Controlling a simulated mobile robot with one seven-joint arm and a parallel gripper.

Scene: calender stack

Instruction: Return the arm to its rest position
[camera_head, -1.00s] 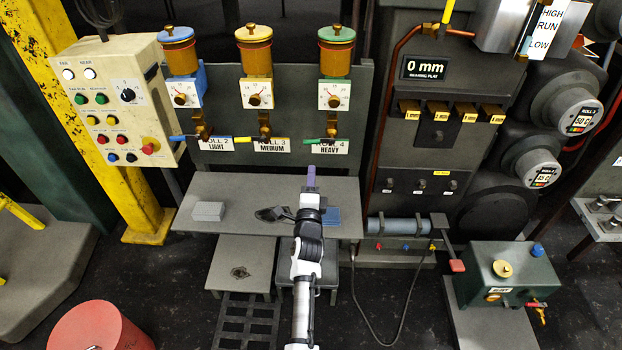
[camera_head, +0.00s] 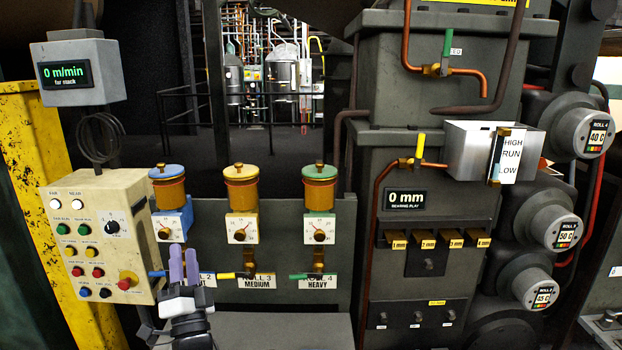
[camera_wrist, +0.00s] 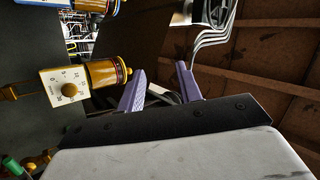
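My gripper (camera_head: 184,266) is raised at the lower left of the head view, in front of the oiler panel and close to the right side of the cream control box (camera_head: 100,238). Its two purple fingers point up. In the wrist view the fingers (camera_wrist: 160,88) stand apart with nothing between them. In the head view the gripper covers part of the leftmost label below the blue-capped oiler (camera_head: 168,190). I cannot tell from the head view whether it touches the panel. The rest of my arm runs down out of the picture.
The yellow-capped oiler (camera_head: 241,190) and green-capped oiler (camera_head: 319,188) stand to the right, with small coloured levers below. A grey shelf (camera_head: 280,328) lies beneath. The cabinet with the 0 mm display (camera_head: 406,199) stands further right. A speed display (camera_head: 65,74) sits above the control box.

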